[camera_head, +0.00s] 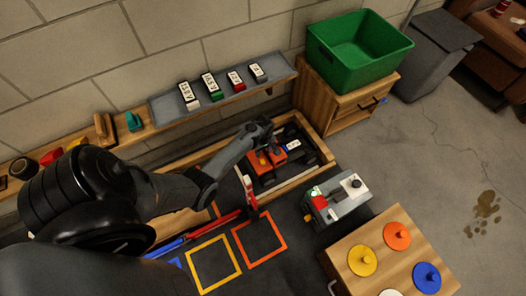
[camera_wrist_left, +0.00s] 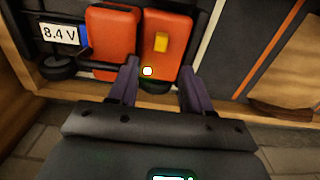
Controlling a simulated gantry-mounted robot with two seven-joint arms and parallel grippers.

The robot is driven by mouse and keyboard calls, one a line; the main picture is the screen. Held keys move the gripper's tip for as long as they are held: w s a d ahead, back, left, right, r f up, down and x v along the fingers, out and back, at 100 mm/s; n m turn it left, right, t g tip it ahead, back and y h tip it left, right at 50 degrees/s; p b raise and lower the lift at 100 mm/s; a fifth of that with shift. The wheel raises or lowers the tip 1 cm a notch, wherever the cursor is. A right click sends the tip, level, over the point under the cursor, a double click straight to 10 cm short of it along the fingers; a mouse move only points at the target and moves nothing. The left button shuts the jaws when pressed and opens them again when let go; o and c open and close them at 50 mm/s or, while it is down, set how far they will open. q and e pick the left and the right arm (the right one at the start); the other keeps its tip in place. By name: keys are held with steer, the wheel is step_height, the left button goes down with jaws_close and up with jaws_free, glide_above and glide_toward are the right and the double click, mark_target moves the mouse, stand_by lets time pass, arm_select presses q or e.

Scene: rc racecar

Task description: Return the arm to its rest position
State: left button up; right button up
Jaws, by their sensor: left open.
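My left gripper (camera_head: 265,142) reaches in from the left over the orange racecar (camera_head: 278,163), which stands in the wood-framed dark bay by the wall. In the left wrist view my gripper (camera_wrist_left: 161,75) is open, its two dark fingers apart over the edge of the orange body (camera_wrist_left: 118,42). A yellow latch (camera_wrist_left: 161,42) shows on the body beyond the fingers. A battery labelled 8.4 V (camera_wrist_left: 60,33) sits beside the orange part. Nothing shows between the fingers but the car's surface, and I cannot tell whether they touch it. My right gripper is not in view.
A wall shelf (camera_head: 165,112) holds several labelled batteries. A green bin (camera_head: 360,55) stands on a wooden cabinet. A grey device (camera_head: 340,203) and a button box (camera_head: 350,282) lie to the right. Coloured squares, including an orange one (camera_head: 272,260), mark the dark mat.

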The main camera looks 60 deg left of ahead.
arm_select(q)
steer(key=shift+r, duration=0.55)
steer(key=s+d+r+m+t+p, duration=0.1)
steer(key=s+d+r+m+p, duration=0.55)
steer(key=r, duration=0.75)
steer(key=s+d+r+m+t+p, duration=0.1)
steer(key=s+d+r+m+p, duration=0.45)
steer(key=d+r, duration=0.65)
steer(key=s+d+r+m+t+p, duration=0.1)
steer(key=s+d+r+m+p, duration=0.45)
steer(key=r, duration=1.05)
step_height(320, 180, up, 38)
steer(key=w+d+m+p, duration=0.1)
steer(key=m+p, duration=0.1)
steer(key=p, duration=3.8)
steer(key=shift+w+d+r+t, duration=0.15)
steer(key=shift+w+r+t, duration=0.05)
steer(key=shift+w+t, duration=0.1)
